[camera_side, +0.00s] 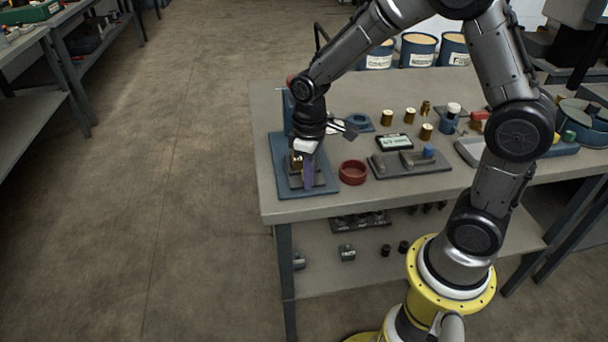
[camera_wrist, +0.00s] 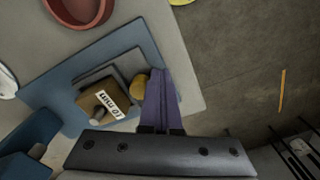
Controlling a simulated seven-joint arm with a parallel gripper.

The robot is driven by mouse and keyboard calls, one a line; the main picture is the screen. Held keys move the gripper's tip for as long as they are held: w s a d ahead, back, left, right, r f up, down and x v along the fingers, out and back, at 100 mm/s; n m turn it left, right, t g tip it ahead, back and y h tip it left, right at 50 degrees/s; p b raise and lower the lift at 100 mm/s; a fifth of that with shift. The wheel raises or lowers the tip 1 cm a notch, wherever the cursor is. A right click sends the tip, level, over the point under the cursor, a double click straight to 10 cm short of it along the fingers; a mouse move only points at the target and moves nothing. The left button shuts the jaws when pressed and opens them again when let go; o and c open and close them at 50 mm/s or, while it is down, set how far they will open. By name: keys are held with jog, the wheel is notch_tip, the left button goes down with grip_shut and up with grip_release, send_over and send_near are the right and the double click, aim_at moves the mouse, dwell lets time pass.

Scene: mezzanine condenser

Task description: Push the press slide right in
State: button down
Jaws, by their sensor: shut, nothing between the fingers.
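The press stands at the table's left end, on a blue base plate (camera_side: 325,187) with a blue upright (camera_side: 287,106). A round brass knob (camera_wrist: 138,87) lies at the block's right end. My gripper (camera_wrist: 170,78) is shut and empty, its purple fingers just right of the brass knob. I cannot tell whether they touch. In the side view my gripper (camera_side: 308,178) is low over the base and hides much of the block.
A red ring-shaped dish (camera_side: 353,173) stands close to the right of the press base. A grey fixture plate (camera_side: 410,163), a small display (camera_side: 395,142) and several brass cylinders are farther right. The table's left and front edges are close to the press.

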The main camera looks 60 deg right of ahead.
jog(key=shift+w+d, duration=2.8)
jog(key=shift+s+a, duration=0.45)
jog(key=shift+r, duration=0.1)
jog(key=shift+r, duration=3.45)
